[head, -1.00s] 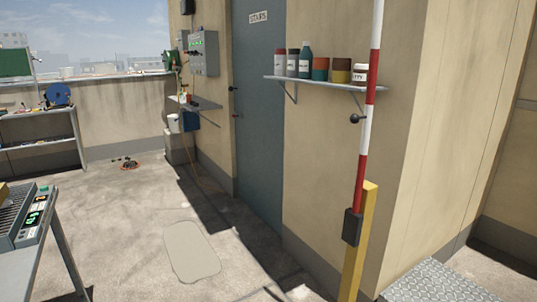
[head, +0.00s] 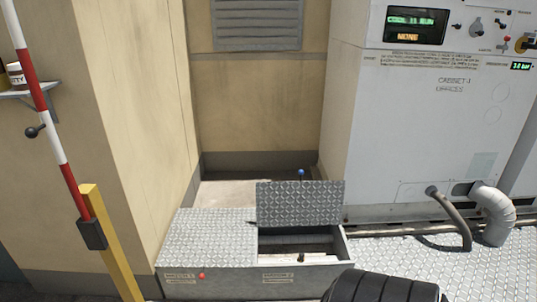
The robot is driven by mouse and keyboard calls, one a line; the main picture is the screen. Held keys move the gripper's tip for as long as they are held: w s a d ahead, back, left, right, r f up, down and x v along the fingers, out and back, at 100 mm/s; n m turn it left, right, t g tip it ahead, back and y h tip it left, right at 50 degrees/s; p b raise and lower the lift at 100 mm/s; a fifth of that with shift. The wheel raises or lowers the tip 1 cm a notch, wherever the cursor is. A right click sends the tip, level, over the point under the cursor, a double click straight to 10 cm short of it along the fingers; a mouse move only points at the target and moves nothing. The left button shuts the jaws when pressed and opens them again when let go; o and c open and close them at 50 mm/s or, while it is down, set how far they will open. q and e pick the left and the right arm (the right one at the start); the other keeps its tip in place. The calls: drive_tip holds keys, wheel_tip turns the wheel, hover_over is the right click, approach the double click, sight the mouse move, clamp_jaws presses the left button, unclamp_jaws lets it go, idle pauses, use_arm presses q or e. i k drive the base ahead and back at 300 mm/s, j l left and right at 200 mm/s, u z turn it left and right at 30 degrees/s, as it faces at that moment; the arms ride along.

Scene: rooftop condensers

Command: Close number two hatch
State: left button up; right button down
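A low box of metal tread plate stands in the recess between the beige wall and the white cabinet. Its right hatch (head: 300,203) is raised, its lid standing up at the back over a dark opening (head: 293,246). Pale material shows inside. The front label under this opening seems to read as number two, but it is small. A blue ball (head: 301,172) on a short stem shows at the lid's upper edge. The left hatch (head: 208,237) lies flat and shut. A red knob (head: 201,276) is on the front below it. Neither gripper is in view.
A white condenser cabinet (head: 430,130) with displays stands at the right, with a grey hose and bent pipe (head: 497,215) low down. A red-and-white barrier pole (head: 50,120) and yellow post (head: 108,240) stand at left. A black ribbed part at the bottom is probably mine.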

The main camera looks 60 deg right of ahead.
sight(299, 203)
drive_tip(key=z, duration=2)
drive_tip(key=i+l+u, duration=0.15)
drive_tip(key=u, duration=0.3)
drive_tip(key=l+u, duration=0.3)
drive_tip(key=u, duration=0.15)
drive_tip(key=i, duration=0.05)
